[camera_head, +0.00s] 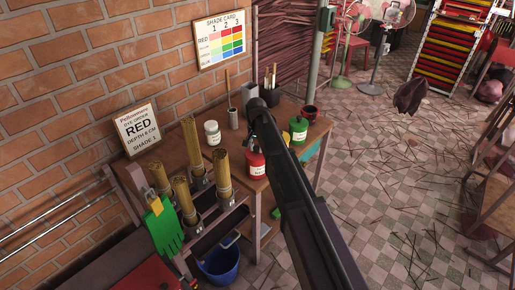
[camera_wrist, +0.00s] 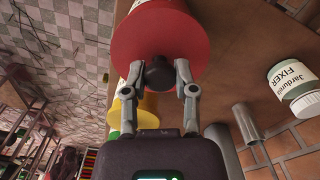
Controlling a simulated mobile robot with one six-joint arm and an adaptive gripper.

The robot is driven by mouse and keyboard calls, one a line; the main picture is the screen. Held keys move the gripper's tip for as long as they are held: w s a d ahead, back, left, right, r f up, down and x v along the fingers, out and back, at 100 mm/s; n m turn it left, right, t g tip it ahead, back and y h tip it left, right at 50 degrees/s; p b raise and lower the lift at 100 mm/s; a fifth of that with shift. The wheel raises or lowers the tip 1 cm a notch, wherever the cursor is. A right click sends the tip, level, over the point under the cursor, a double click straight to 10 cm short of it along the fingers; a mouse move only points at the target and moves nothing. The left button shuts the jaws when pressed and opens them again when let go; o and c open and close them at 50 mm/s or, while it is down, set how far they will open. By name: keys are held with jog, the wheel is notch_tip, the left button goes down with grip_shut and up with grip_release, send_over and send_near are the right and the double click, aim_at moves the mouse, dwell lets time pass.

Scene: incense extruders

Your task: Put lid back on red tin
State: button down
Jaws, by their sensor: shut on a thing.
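The red tin (camera_head: 256,167) stands upright on the wooden table, its white label facing out. My gripper (camera_wrist: 158,68) is shut on the black knob (camera_wrist: 158,74) of the red lid (camera_wrist: 158,38), which fills the upper middle of the wrist view. In the head view my gripper (camera_head: 254,140) is directly over the red tin, partly hidden by my arm. The lid is at or just above the tin's top; I cannot tell whether it is seated.
A green tin (camera_head: 298,130) stands right of the red tin. A yellow tin (camera_wrist: 126,112) shows beside the lid. A white fixer jar (camera_head: 212,133), a grey cylinder (camera_head: 233,118) and a dark brush cup (camera_head: 271,96) stand behind.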

jog(key=shift+c, duration=1.6)
grip_release()
jog(key=o, duration=0.3)
jog(key=shift+r, duration=0.1)
jog(key=shift+r+p, duration=3.45)
jog(key=shift+p, duration=0.05)
grip_shut()
